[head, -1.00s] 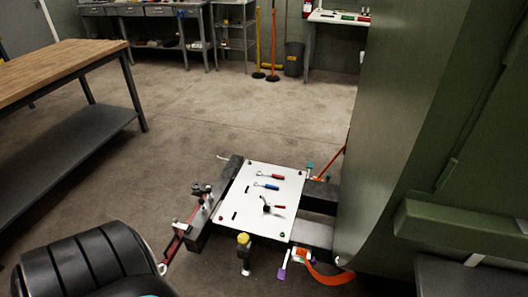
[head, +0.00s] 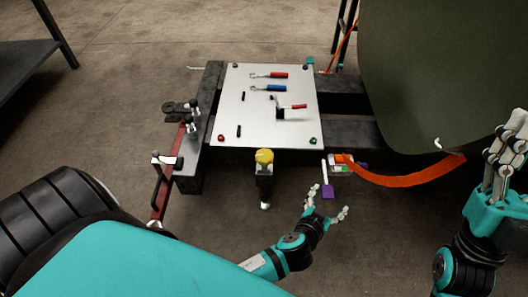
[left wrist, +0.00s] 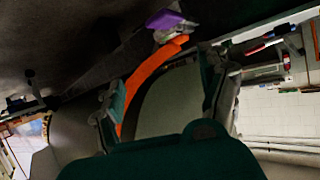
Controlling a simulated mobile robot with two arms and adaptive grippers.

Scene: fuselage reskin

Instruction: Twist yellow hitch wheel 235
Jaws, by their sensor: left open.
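The yellow hitch wheel (head: 264,156) shows in the head view at the front edge of the white-topped board, on top of a dark upright post with a pale lower end. My left gripper (head: 329,199) is open and empty, to the right of the wheel and nearer to me, apart from it. In the left wrist view my left gripper's fingers (left wrist: 163,105) are spread wide; I cannot make out the yellow wheel there. My right gripper (head: 508,140) points up at the right edge of the head view, far from the wheel; its opening is unclear.
A white board (head: 245,110) with red- and blue-handled tools lies on a dark frame (head: 345,129). A red bar (head: 170,180) stands left. A green curved panel (head: 440,80) fills the upper right.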

